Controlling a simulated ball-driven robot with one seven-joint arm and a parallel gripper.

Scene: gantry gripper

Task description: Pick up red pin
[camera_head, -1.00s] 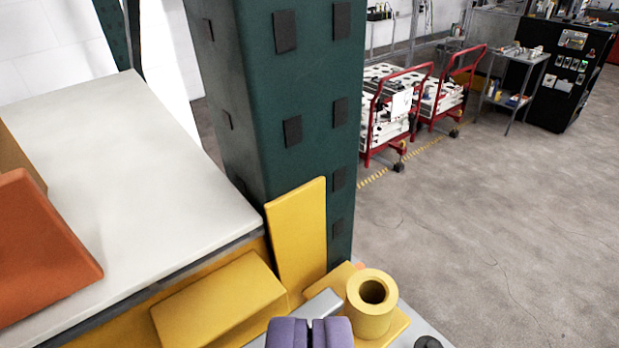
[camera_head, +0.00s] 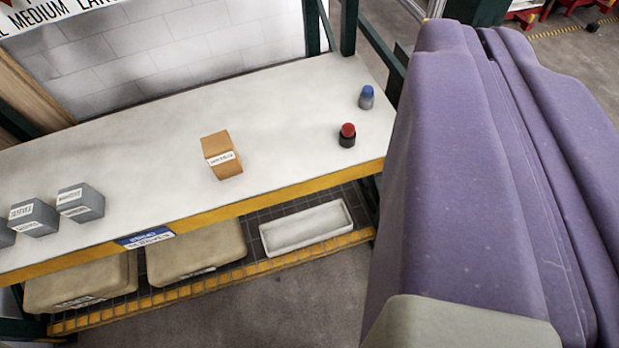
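A small pin with a red top and a black base (camera_head: 347,135) stands upright on the white shelf (camera_head: 290,110), near its right end. Large purple parts of my own body fill the right side of the view, in front of the shelf's right end. I cannot make out fingertips among them, so I cannot tell whether my gripper is open or shut. Nothing touches the red pin.
A blue-topped grey pin (camera_head: 366,97) stands behind and right of the red one. An orange-brown labelled box (camera_head: 221,155) and several grey labelled boxes (camera_head: 80,202) stand further left. Beige bins (camera_head: 195,252) and a white tray (camera_head: 306,228) sit on the lower shelf.

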